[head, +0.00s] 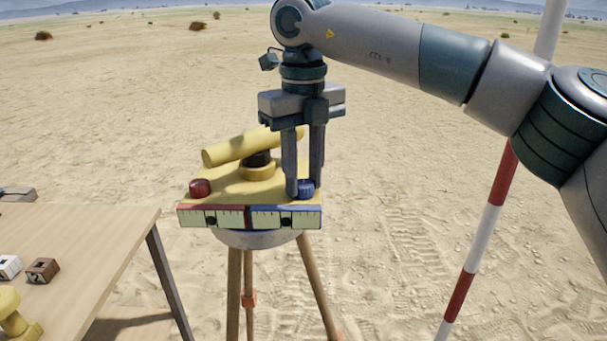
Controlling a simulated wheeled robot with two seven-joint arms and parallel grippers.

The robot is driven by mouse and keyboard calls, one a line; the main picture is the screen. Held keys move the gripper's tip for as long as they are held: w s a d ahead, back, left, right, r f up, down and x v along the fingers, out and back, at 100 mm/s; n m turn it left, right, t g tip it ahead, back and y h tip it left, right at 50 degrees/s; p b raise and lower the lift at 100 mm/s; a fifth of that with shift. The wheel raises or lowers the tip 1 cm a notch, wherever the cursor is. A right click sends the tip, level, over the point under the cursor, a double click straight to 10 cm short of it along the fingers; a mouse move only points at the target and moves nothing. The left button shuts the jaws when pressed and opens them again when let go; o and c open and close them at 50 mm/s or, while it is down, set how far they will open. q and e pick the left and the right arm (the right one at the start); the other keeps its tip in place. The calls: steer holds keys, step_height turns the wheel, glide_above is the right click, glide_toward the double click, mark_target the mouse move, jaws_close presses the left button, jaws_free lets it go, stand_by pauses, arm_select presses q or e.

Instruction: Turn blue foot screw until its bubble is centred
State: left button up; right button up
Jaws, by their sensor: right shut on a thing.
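The blue foot screw (306,189) is on the right front corner of the yellow instrument base (245,185). My right gripper (304,188) points down from above and is shut on the blue screw. A red foot screw (200,188) is on the left front corner. Below them, the front strip holds a red-topped vial (228,218) and a blue-topped vial (270,216). The dark bubble in the blue-topped vial shows near its middle; I cannot tell if it is exactly centred. A yellow telescope tube (235,150) sits on top. My left gripper is out of view.
The instrument stands on a wooden tripod (234,285). A wooden table (95,235) at the left carries small blocks (42,270) and a yellow object (12,315). A red and white pole (482,235) stands at the right. Open sand lies around.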

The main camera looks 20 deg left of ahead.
steer(key=o, duration=1.1)
steer(key=shift+c, duration=0.2)
steer(key=shift+r, duration=0.2)
step_height(320, 180, up, 11)
step_height(320, 180, up, 6)
steer(key=p, duration=0.2)
glide_above(302, 183)
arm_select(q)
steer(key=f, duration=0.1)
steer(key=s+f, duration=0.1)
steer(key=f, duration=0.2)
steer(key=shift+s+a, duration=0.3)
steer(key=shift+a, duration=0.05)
arm_select(e)
steer(key=shift+d+r, duration=0.1)
